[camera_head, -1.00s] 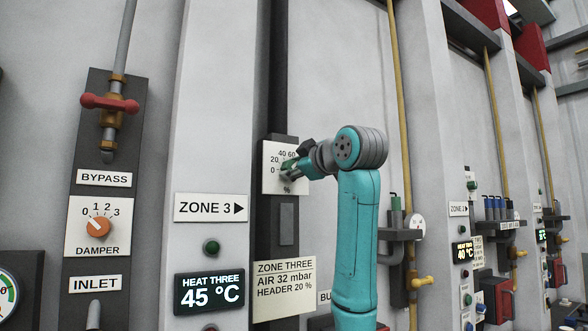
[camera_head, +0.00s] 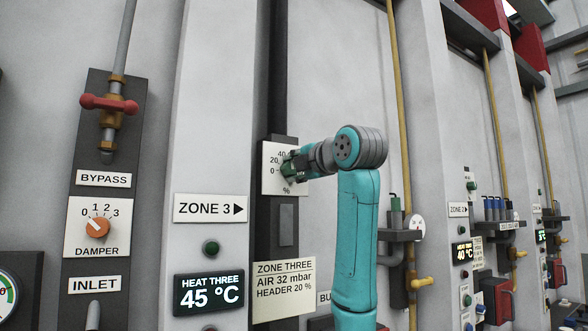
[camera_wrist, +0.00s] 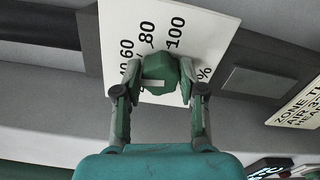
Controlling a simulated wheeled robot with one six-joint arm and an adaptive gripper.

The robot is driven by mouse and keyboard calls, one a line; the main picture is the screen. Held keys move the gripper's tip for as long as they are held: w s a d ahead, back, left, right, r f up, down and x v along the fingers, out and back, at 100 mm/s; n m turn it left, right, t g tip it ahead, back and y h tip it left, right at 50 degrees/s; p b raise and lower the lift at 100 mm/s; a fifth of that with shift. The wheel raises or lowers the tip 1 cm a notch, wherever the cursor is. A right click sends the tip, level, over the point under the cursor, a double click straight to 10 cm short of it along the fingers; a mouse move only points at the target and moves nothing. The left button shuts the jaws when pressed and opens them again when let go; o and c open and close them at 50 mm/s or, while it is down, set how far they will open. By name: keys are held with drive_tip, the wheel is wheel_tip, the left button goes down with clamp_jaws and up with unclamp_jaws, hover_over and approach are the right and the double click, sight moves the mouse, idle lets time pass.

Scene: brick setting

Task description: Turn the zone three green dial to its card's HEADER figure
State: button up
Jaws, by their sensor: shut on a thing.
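The green dial (camera_wrist: 160,75) sits on a white percent scale plate (camera_head: 270,185). My gripper (camera_wrist: 158,92) is shut on the dial, one finger on each side, in the wrist view. A white pointer mark shows on the dial face and lies nearly level in that view; I cannot tell which figure it points at. The marks 60, 80 and 100 show beside the dial there. In the head view my gripper (camera_head: 292,168) covers part of the plate; 0, 20 and 40 are visible. The zone three card (camera_head: 284,290) below reads AIR 32 mbar, HEADER 20 %.
Left of the column are a ZONE 3 sign (camera_head: 210,208), a green button (camera_head: 211,248) and a HEAT THREE display (camera_head: 209,292) reading 45 °C. An orange damper dial (camera_head: 98,227) is further left. A yellow pipe (camera_head: 402,120) runs to the right of my arm.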

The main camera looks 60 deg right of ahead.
drive_tip(key=n, duration=0.5)
drive_tip(key=shift+n, duration=2.5)
drive_tip(key=shift+w, duration=0.1)
drive_tip(key=o, duration=1.1)
drive_tip(key=shift+o, duration=0.2)
drive_tip(key=shift+a, duration=0.1)
drive_tip(key=v, duration=1.2)
drive_tip(key=shift+f, duration=0.1)
